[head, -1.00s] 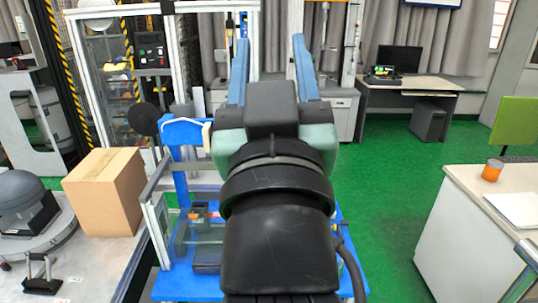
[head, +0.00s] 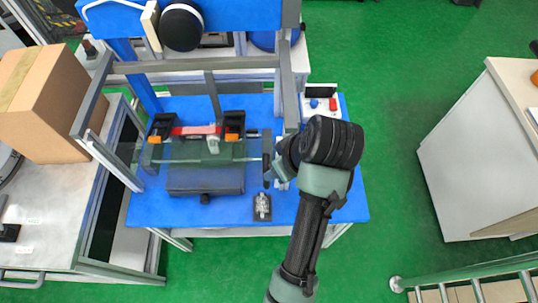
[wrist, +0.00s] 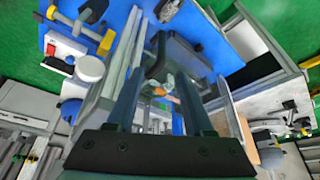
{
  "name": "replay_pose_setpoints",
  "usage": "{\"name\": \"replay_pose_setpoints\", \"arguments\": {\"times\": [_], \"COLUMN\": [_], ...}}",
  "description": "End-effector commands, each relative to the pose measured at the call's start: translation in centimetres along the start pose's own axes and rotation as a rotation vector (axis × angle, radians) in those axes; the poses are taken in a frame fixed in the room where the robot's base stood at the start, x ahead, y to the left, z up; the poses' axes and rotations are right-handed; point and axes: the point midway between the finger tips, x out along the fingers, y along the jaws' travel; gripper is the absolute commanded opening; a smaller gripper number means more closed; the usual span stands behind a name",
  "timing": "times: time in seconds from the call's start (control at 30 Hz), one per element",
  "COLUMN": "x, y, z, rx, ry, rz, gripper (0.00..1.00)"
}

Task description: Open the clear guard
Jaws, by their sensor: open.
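The clear guard (head: 160,153) is a see-through panel across the front of the blue test stand (head: 340,200) in the head view. A dark upright bar (head: 267,150) stands at its right end. The guard looks closed in front of the dark fixture. My gripper (head: 280,170) is just right of that bar, partly hidden by my wrist. In the wrist view my gripper (wrist: 157,82) has its two fingers apart, with a dark bar (wrist: 158,60) seen between or beyond them. I cannot tell whether they touch it.
A small metal piece (head: 262,207) lies at the stand's front. A cardboard box (head: 45,105) sits left. Green floor is clear to the right.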

Motion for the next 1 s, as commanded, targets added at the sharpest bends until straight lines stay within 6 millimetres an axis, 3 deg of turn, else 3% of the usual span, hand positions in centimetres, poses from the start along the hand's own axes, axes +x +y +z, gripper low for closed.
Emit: {"name": "replay_pose_setpoints", "arguments": {"times": [0.17, 0.6, 0.8, 1.0], "x": [2.0, 10.7, 12.5, 12.8], "y": [-0.1, -0.1, -0.1, 0.0], "z": [0.1, 0.1, 0.0, 0.0], "rx": [-0.001, 0.001, 0.001, 0.001], "ry": [-0.004, -0.003, 0.0, 0.001], "rz": [-0.006, -0.003, -0.001, 0.0], "gripper": [0.52, 0.52, 0.52, 0.52]}}
